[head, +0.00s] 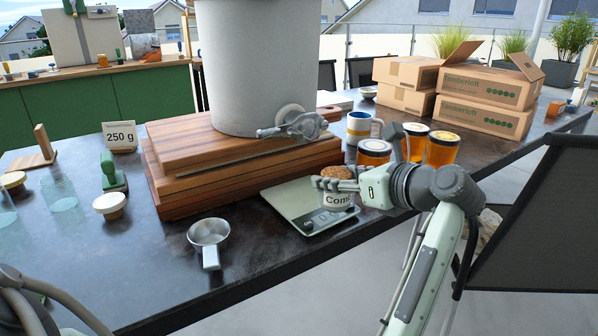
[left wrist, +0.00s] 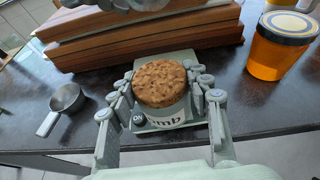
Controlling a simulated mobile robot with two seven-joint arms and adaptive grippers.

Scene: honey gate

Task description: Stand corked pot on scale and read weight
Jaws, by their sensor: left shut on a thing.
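The corked pot (head: 338,201) is a small white jar with dark lettering and a broad speckled cork (left wrist: 160,83). My left gripper (head: 338,184) is shut on it, one finger on each side, in the left wrist view (left wrist: 162,90) too. The pot is upright over the right part of the scale (head: 288,204), a flat pale green plate with a dark knob near its front edge. I cannot tell whether the pot's base touches the plate. No weight reading is legible. My right gripper is not in view.
A grey honey tank (head: 258,60) with a gate valve stands on stacked wooden boards (head: 175,165) behind the scale. Honey jars (head: 374,155) and a mug (head: 360,128) stand close behind the gripper. A metal scoop (head: 209,236) lies left. A 250 g card (head: 120,137) stands farther left.

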